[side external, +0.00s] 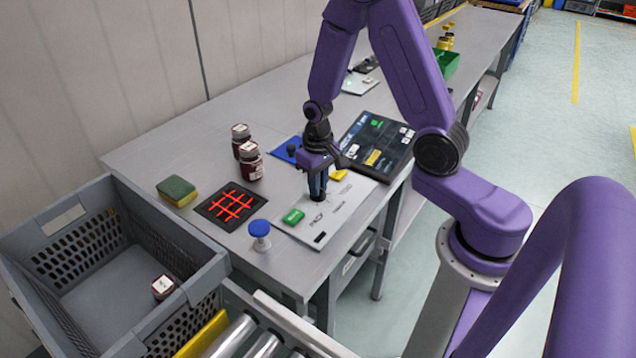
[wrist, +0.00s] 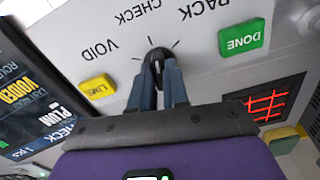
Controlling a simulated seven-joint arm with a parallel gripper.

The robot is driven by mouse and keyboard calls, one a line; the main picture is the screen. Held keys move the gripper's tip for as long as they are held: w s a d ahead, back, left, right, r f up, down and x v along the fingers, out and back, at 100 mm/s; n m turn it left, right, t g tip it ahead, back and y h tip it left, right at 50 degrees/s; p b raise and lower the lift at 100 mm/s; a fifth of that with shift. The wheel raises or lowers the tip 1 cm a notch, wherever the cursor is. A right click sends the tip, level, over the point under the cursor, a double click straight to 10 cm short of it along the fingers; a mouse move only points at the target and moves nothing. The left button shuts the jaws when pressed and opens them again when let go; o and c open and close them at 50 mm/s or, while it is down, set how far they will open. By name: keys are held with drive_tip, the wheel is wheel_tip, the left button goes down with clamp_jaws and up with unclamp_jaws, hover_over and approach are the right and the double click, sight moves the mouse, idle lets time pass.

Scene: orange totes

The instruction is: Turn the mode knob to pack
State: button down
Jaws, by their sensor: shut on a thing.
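The black mode knob (wrist: 156,55) sits on a light grey panel (wrist: 190,62) with the labels VOID, CHECK and PACK around it; the words read upside down in the wrist view. My gripper (wrist: 160,70) is shut on the knob, one blue finger on each side. The knob's far end lies near the CHECK mark, but its exact pointer direction is hard to make out. In the side view my gripper (side external: 318,194) reaches down onto the panel (side external: 335,222), and the fingers mostly hide the knob.
The panel has a green DONE button (wrist: 243,38) and a yellow button (wrist: 97,86). A dark screen (side external: 392,140) stands behind it. A blue-topped button (side external: 259,229), red-grid pad (side external: 231,206), sponge (side external: 177,190), jars (side external: 250,165) and grey tote (side external: 205,282) are to the left.

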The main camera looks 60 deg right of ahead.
drive_tip(key=m, duration=0.5)
drive_tip(key=shift+m, duration=2.4)
drive_tip(key=c, duration=1.1)
unclamp_jaws()
drive_tip(key=shift+r, duration=0.15)
wheel_tip(320, 180, up, 17)
drive_tip(key=shift+r, duration=0.1)
